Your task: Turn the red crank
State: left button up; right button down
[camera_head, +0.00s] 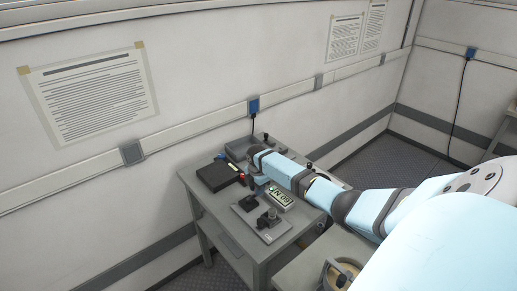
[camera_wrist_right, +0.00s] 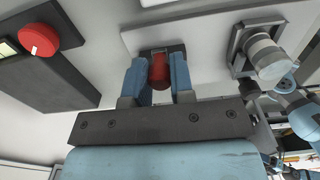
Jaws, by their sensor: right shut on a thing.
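The red crank's handle (camera_wrist_right: 160,72) shows as a short red cylinder in the right wrist view. It sits between the two blue fingers of my right gripper (camera_wrist_right: 158,75), which is shut on it. In the head view my right gripper (camera_head: 254,179) reaches over the small grey table from the right. The arm and gripper hide much of the crank there. My left gripper is in neither view.
A lit display (camera_head: 279,199) and a grey fixture (camera_head: 268,222) are close by. The grey table (camera_head: 232,238) stands near the wall.

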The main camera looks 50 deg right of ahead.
jog(key=w+n+b, duration=0.1)
jog(key=n, duration=0.2)
jog(key=shift+w, duration=0.1)
jog(key=n+b, duration=0.1)
jog(key=w+n+b, duration=0.1)
jog(key=shift+a+f+n, duration=0.1)
jog(key=shift+n, duration=0.2)
jog(key=shift+w+a+n+b, duration=0.25)
jog(key=shift+n+b, duration=0.15)
jog(key=shift+n, duration=0.5)
jog(key=n, duration=0.1)
jog(key=n+b, duration=0.1)
jog(key=w+n+b, duration=0.1)
jog(key=shift+a+n, duration=0.35)
jog(key=shift+n, duration=0.05)
jog(key=n, duration=0.1)
jog(key=a+n+b, duration=0.1)
jog(key=n, duration=0.1)
jog(key=shift+w, duration=0.3)
jog(key=shift+w+a+n+b, duration=0.15)
jog(key=shift+a+n+b, duration=0.15)
jog(key=shift+n, duration=0.5)
jog(key=c, duration=1)
grip_release()
